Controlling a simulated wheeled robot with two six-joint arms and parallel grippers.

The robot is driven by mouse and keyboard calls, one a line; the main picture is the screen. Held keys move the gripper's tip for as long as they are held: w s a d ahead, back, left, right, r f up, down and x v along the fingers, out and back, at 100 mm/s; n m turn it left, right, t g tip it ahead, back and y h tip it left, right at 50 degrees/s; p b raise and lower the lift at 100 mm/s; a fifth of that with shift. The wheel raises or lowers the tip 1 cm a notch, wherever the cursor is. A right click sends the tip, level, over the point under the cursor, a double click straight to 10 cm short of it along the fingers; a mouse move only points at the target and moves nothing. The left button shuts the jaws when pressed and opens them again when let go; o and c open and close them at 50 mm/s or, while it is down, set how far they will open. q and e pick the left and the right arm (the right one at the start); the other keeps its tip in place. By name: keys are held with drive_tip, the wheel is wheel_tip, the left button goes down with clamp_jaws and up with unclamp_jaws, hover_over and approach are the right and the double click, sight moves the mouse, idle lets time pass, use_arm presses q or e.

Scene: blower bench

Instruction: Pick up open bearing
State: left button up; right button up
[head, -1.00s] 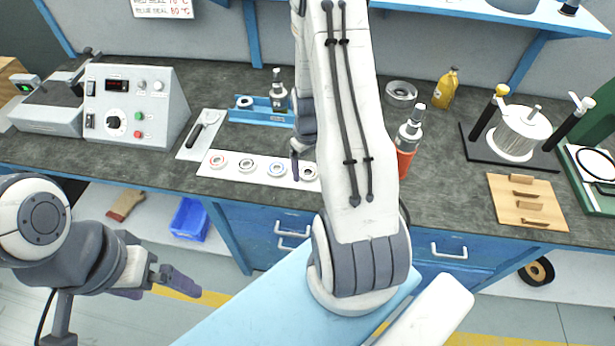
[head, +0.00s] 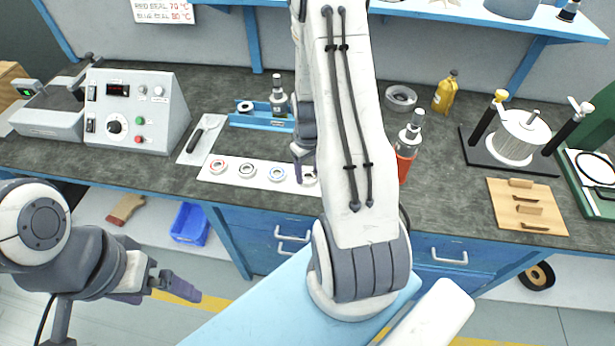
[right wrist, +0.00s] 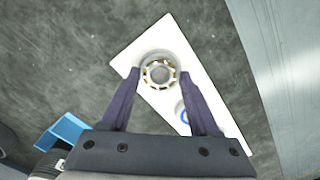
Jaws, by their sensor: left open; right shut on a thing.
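The open bearing (right wrist: 160,73), a metal ring with its brass-coloured cage and balls showing, is between the fingertips of my right gripper (right wrist: 160,76) in the right wrist view. That gripper is shut on it, at the end of the white strip (right wrist: 153,103). I cannot tell whether the bearing still touches the strip. In the head view the bearing (head: 311,177) is partly hidden by a finger of my right gripper (head: 302,168). My left gripper (head: 168,293) is open and empty, in front of the bench and away from the bearings.
Red (head: 217,166), dark (head: 247,170) and blue (head: 277,174) sealed bearings lie along the strip. A blue fixture (head: 250,120) stands behind it, with a control box (head: 135,112) to the left. An orange bottle (head: 406,160) stands right of my right arm.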

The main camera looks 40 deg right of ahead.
wheel_tip(320, 180, up, 8)
drive_tip(key=p, duration=0.6)
idle(0.4)
drive_tip(key=shift+f, duration=0.1)
